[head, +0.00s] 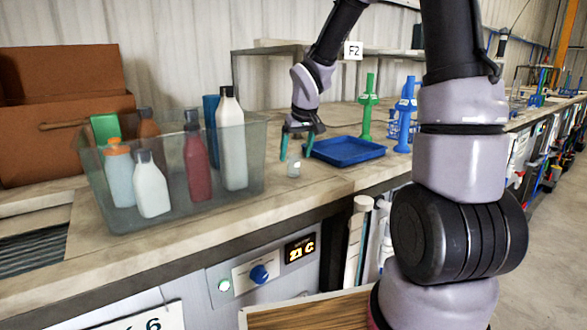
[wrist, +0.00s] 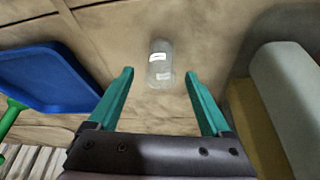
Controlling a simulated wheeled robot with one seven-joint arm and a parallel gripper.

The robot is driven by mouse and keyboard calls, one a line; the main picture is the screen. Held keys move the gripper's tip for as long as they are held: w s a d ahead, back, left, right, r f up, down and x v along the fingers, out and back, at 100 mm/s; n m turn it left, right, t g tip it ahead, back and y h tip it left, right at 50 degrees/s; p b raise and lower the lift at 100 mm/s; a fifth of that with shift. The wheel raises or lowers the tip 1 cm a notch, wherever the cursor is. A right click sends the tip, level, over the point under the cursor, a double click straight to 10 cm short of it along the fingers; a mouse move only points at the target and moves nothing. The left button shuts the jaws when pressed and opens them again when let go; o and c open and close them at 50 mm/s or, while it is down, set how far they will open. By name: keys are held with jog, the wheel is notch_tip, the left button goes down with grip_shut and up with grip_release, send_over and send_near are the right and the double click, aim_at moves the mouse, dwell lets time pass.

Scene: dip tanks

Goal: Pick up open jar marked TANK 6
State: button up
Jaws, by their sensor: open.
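A small clear open jar (head: 294,168) stands on the bench top, left of the blue tray. In the wrist view the jar (wrist: 161,65) shows a white label whose writing is too small to read. My gripper (head: 296,158) is open just above and around the jar's place in the head view. In the wrist view my gripper (wrist: 160,85) has its two teal fingers spread, and the jar appears between and beyond their tips. I cannot tell whether a finger touches it. Nothing is held.
A blue tray (head: 343,151) lies close right of the jar. A clear bin (head: 95,190) of several bottles stands to the left. Green (head: 368,105) and blue (head: 405,113) stands rise behind the tray.

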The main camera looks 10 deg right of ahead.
aim_at(293, 162)
jog(key=x, duration=0.4)
jog(key=shift+f, duration=0.25)
grip_shut()
